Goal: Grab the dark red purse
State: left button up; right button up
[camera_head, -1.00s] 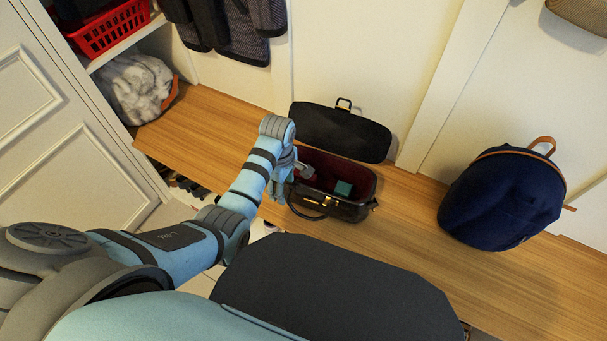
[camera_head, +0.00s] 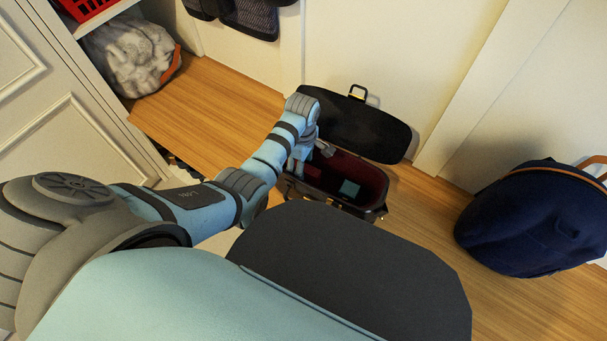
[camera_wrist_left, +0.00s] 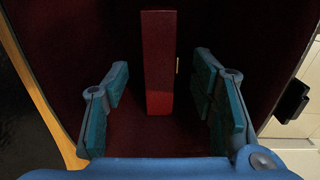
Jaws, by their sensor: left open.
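The dark red purse (camera_wrist_left: 160,50) stands out as a narrow upright shape in the left wrist view, with a small gold-coloured strip on its right side. It is inside an open black case (camera_head: 372,213) with a dark red lining. My left gripper (camera_wrist_left: 163,88) is open, with one finger on either side of the purse's line and gaps between. In the head view my left gripper (camera_head: 311,153) reaches down into the left part of the case, and the arm partly hides that end. My right gripper is not in view.
The case's black lid (camera_head: 355,128) stands open behind it. A small teal item (camera_head: 349,188) lies inside, right of my gripper. A navy backpack (camera_head: 530,220) sits on the wooden bench (camera_head: 215,105) at right. A whitish bag (camera_head: 130,58) fills the left cubby.

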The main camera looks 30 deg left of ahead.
pick_arm(q)
notch_tip(320, 180, down, 4)
jog(key=b, duration=0.2)
jog(key=shift+d+r+b, duration=0.1)
jog(key=shift+b, duration=0.25)
jog(key=shift+f+b, duration=0.35)
jog(key=shift+f, duration=0.2)
jog(key=shift+r, duration=0.1)
jog(key=shift+c, duration=0.9)
jog(key=c, duration=1)
grip_shut()
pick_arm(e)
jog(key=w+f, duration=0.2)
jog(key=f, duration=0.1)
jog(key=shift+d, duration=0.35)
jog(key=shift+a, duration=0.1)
